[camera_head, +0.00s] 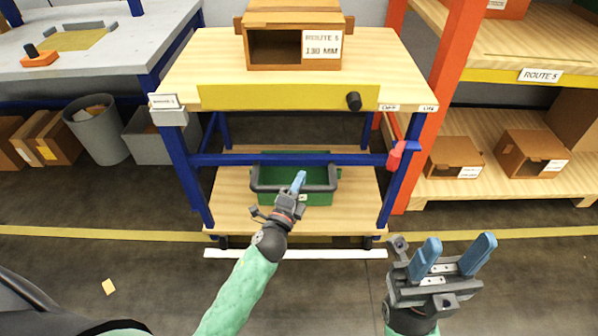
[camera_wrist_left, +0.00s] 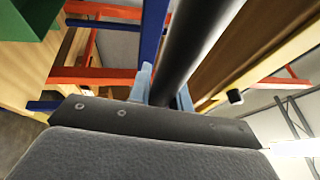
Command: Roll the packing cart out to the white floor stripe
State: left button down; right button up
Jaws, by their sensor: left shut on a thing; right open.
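The packing cart (camera_head: 200,90) has a pale wooden top, blue legs and a lower shelf (camera_head: 232,208). A dark U-shaped handle bar (camera_head: 322,187) projects at its front, in front of a green bin on the lower shelf. My left gripper (camera_head: 298,182) is shut on this handle bar; in the left wrist view the thick dark bar (camera_wrist_left: 190,50) runs between the blue fingers. The white floor stripe (camera_head: 295,253) lies at the cart's front edge, close to its front wheels (camera_head: 222,242). My right gripper (camera_head: 455,256) is open and empty, right of the stripe.
A cardboard box (camera_head: 260,47) sits on the cart top and the green bin (camera_head: 315,198) on its shelf. An orange rack (camera_head: 440,110) stands close on the right. A grey bin (camera_head: 97,135) and a workbench (camera_head: 110,60) are left. The front floor is mostly clear.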

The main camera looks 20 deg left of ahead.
pick_arm(q)
jog(key=shift+s+d+f, duration=0.1)
jog(key=shift+s+f, duration=0.05)
jog(key=shift+s, duration=0.2)
jog(key=c, duration=1.3)
grip_release()
jog(key=shift+s, duration=0.1)
jog(key=shift+s, duration=0.1)
jog(key=d+v, duration=0.1)
jog(key=v, duration=0.6)
jog(key=shift+s+a, duration=0.3)
jog(key=shift+a, duration=0.25)
